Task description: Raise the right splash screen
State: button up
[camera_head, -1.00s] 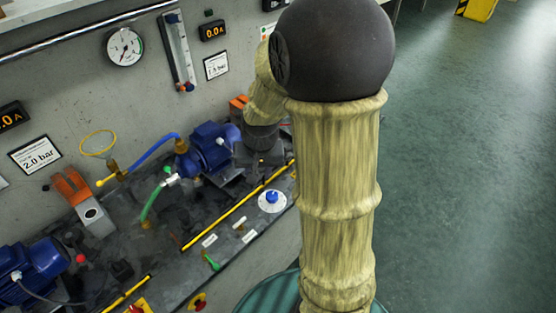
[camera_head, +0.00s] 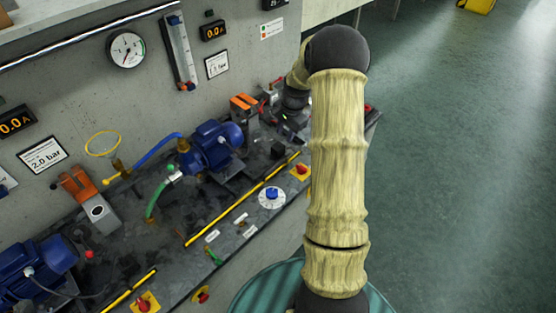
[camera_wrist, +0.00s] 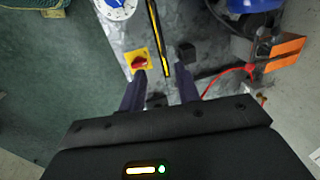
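A yellow-and-black edge strip (camera_head: 240,200), which looks like the right splash screen lying low, runs along the bench front of the right pump. In the wrist view the strip (camera_wrist: 157,38) points towards my gripper (camera_wrist: 161,82), and its near end lies just beyond the fingertips. The two dark fingers are apart with no screen between them; their height above the bench is unclear. In the head view my gripper is at the bench's right end, mostly hidden by my arm. A second yellow strip (camera_head: 130,291) lies at the lower left.
A red knob on a yellow plate (camera_wrist: 139,62) sits close to the left finger; a dark block (camera_wrist: 187,52) is beyond the right one. A blue dial (camera_head: 271,197), blue pump motor (camera_head: 212,146), orange-topped unit (camera_head: 243,103) and red cable (camera_wrist: 228,79) are nearby. Floor (camera_head: 460,180) is clear.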

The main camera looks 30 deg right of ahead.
aim_at(277, 163)
jog(key=w+f+p, duration=0.1)
jog(key=f, duration=0.4)
jog(key=w+a+f+p, duration=0.1)
jog(key=f+p, duration=0.1)
jog(key=f, duration=0.4)
jog(key=w+f+p, duration=0.1)
jog(key=f, duration=0.5)
jog(key=shift+w+a+p, duration=0.15)
jog(key=shift+w+p, duration=0.05)
jog(key=shift+p, duration=0.1)
grip_shut()
